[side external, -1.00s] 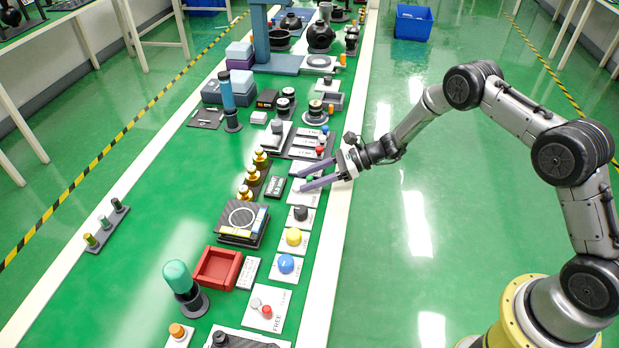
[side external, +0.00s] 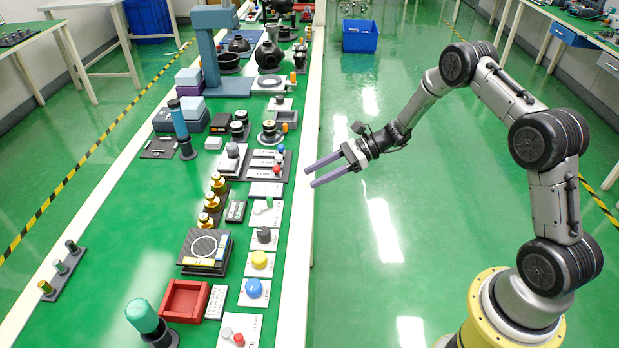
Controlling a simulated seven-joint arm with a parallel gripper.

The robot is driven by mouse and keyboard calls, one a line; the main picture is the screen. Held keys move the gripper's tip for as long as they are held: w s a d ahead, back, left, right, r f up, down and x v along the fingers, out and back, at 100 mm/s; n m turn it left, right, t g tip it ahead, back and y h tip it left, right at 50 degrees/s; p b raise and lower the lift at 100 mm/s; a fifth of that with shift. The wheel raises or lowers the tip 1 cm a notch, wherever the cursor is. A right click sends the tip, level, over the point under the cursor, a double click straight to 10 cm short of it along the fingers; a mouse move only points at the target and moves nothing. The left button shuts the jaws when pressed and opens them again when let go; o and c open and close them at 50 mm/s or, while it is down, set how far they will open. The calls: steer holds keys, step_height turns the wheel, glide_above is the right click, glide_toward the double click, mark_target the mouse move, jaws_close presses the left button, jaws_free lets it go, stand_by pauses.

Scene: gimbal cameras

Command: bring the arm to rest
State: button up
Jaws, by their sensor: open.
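My gripper (side external: 311,175) is open and empty. It is held in the air at the right edge of the long green bench (side external: 120,262), with its two purple-grey fingers pointing left toward the bench. The fingertips show over the bench's white right border (side external: 297,225), and the rest of the gripper is over the green floor. My arm rises from a yellow base on the right and bends over toward the bench.
Near the gripper, the bench holds panels with a yellow button (side external: 259,260), a blue button (side external: 254,288) and a dark knob (side external: 264,235). A red tray (side external: 185,302) stands lower left. A blue bin (side external: 360,36) is on the floor behind. The floor between bench and base is clear.

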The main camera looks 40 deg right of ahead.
step_height(320, 180, up, 8)
steer(key=w+a+n, duration=0.1)
steer(key=a+n, duration=0.1)
steer(key=a, duration=0.1)
steer(key=s+a+r+n+g+h, duration=0.1)
steer(key=s+a+r+n, duration=0.25)
steer(key=s+r, duration=0.35)
steer(key=s+a+r+n+g+h, duration=0.1)
steer(key=s+a+r+n, duration=0.3)
steer(key=r, duration=0.6)
steer(key=s+d+r+n+h, duration=0.2)
steer(key=s+n+h, duration=0.35)
steer(key=s, duration=1.05)
steer(key=s+d+f+n+t+h, duration=0.1)
steer(key=s+d+f+n+h, duration=0.3)
steer(key=s+d+n, duration=0.4)
steer(key=shift+s+d+f+t+h, duration=0.2)
steer(key=shift+d+f+t+h, duration=0.25)
steer(key=shift+d, duration=0.55)
